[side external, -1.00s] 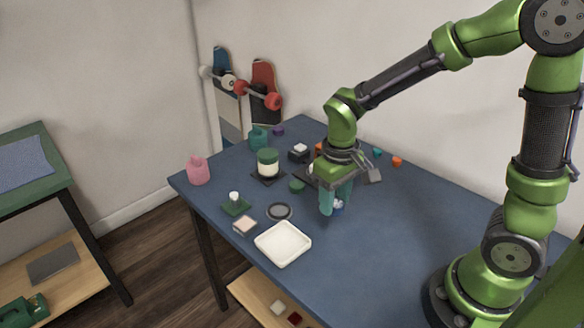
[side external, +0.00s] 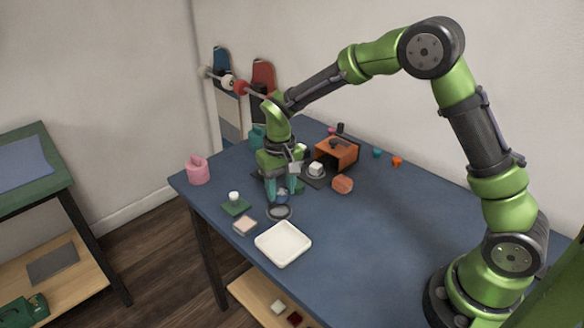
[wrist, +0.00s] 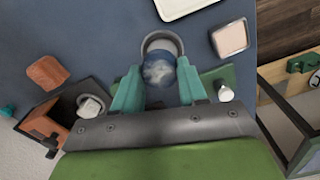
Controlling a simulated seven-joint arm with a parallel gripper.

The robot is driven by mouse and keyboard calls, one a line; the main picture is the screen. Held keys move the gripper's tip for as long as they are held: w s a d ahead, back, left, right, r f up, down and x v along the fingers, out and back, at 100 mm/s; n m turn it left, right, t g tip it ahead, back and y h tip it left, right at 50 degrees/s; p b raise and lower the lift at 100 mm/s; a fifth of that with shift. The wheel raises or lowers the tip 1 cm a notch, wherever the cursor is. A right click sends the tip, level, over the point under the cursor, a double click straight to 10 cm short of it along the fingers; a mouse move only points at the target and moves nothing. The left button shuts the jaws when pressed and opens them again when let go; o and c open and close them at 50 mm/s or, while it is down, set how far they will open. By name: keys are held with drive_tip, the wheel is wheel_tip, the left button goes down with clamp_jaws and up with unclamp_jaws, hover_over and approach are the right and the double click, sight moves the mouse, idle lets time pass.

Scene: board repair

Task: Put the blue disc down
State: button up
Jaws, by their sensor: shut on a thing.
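My gripper (side external: 282,197) is shut on the blue disc (wrist: 158,70), which has white marbling. In the wrist view the disc sits between the teal fingertips of my gripper (wrist: 159,75). In the side view the disc (side external: 282,196) shows small and blue between the fingers. A round grey ring-shaped dish (side external: 280,213) lies on the table right by the fingertips. In the wrist view the disc overlaps the lower part of this dish (wrist: 160,42). I cannot tell whether the disc touches it.
A white tray (side external: 283,244) and a pale pink square block (side external: 245,226) lie in front. A green board with a white knob (side external: 236,206) is to the left. An orange box (side external: 337,153) and orange lump (side external: 343,185) stand right. The table's right side is clear.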

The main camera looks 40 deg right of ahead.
sight(278, 190)
drive_tip(key=shift+w, duration=0.25)
drive_tip(key=shift+w+f, duration=0.1)
drive_tip(key=shift+f, duration=1.7)
drive_tip(key=shift+f, duration=0.45)
drive_tip(key=shift+f, duration=0.15)
drive_tip(key=o, duration=1.1)
